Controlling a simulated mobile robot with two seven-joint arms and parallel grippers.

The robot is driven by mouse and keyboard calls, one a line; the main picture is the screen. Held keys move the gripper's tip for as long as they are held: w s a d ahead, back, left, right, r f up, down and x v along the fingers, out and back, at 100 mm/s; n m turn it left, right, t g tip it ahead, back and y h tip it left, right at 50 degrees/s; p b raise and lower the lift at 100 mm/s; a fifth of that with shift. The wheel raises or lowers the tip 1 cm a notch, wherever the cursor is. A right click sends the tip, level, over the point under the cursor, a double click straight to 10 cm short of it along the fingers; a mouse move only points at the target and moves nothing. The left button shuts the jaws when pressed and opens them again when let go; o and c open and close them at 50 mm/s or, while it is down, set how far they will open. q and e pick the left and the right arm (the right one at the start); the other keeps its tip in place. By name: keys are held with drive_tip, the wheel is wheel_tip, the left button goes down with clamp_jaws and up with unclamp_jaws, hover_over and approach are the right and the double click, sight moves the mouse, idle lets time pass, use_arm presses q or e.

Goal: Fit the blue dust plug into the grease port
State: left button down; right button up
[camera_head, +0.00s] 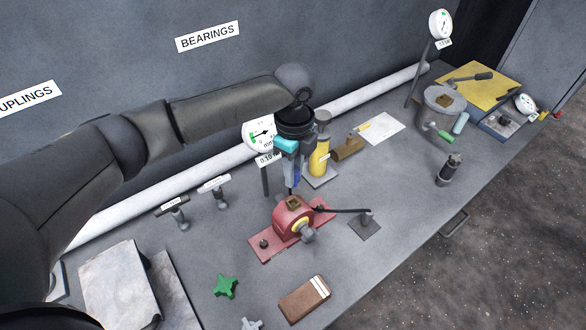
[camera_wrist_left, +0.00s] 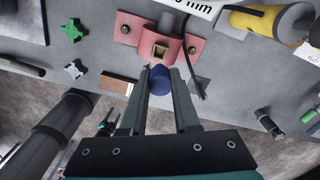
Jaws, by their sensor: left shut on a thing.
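My left gripper (camera_head: 292,182) points down above the red bearing housing (camera_head: 268,247) and is shut on the blue dust plug. In the left wrist view the round blue plug (camera_wrist_left: 159,80) sits between the fingertips. In the head view the fingers hide most of it. The housing has a raised block on top with a square opening, the grease port (camera_wrist_left: 160,50); the block also shows in the head view (camera_head: 293,203). The plug is close to this opening and appears apart from it. A small dark and teal part, perhaps my right gripper (camera_wrist_left: 105,125), shows at the left wrist view's lower left.
A dial gauge (camera_head: 262,135) and a yellow bottle (camera_head: 319,158) stand behind the housing. A dark rod (camera_head: 340,210) reaches the housing from a stand at right. A green star knob (camera_head: 225,286) and a brown block (camera_head: 304,299) lie in front. The bench right of the rod is mostly clear.

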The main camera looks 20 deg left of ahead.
use_arm(q)
drive_tip(key=shift+r+p, duration=0.1)
drive_tip(key=shift+p, duration=0.45)
drive_tip(key=shift+f+b, duration=1.4)
drive_tip(key=shift+f, duration=1.6)
drive_tip(key=shift+p, duration=0.45)
drive_tip(key=shift+p, duration=0.4)
drive_tip(key=shift+p, duration=0.35)
